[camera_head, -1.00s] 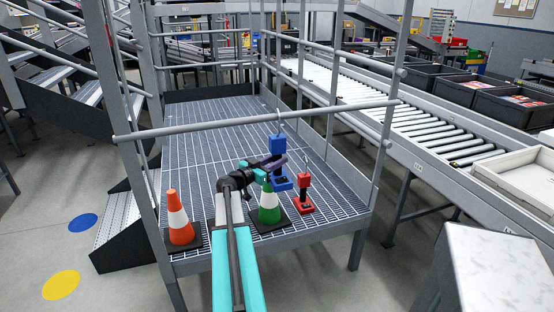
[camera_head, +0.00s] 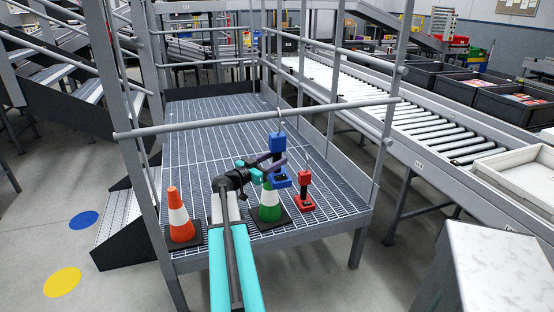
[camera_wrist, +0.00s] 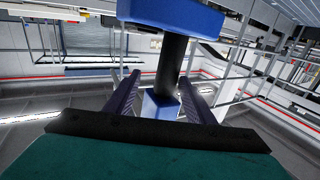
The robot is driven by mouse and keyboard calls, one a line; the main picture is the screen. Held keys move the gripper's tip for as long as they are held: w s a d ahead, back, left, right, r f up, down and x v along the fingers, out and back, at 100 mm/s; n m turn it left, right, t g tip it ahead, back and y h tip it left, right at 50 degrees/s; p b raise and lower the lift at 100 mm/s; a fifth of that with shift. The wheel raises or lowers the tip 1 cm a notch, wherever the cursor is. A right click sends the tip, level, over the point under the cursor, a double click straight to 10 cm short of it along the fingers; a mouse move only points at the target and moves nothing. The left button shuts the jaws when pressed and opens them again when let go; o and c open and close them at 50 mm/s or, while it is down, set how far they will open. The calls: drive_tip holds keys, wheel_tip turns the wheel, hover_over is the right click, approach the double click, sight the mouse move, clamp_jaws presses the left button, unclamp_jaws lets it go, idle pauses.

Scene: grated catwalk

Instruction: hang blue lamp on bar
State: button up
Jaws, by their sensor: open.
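The blue lamp (camera_head: 277,143) is upright, with a blue head, a dark stem and a blue base. Its thin wire hook overlaps the grey horizontal bar (camera_head: 200,126) in the head view; I cannot tell whether it bears on the bar. My gripper (camera_head: 279,162) is at the lamp's stem. In the wrist view, my gripper (camera_wrist: 158,92) has its two purple fingers apart, one on each side of the dark stem. The blue lamp's head (camera_wrist: 178,14) fills the top of that view. The hook is out of the wrist view.
A red lamp (camera_head: 305,190) stands on the grating just right of a green-and-white cone (camera_head: 269,205). An orange-and-white cone (camera_head: 180,218) stands at the front left. Upright posts flank the platform, and a roller conveyor (camera_head: 430,125) runs along the right. The grating behind is clear.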

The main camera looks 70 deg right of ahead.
drive_tip(key=b+v, duration=0.1)
drive_tip(key=v, duration=1)
drive_tip(key=shift+a, duration=0.4)
drive_tip(key=shift+w, duration=0.15)
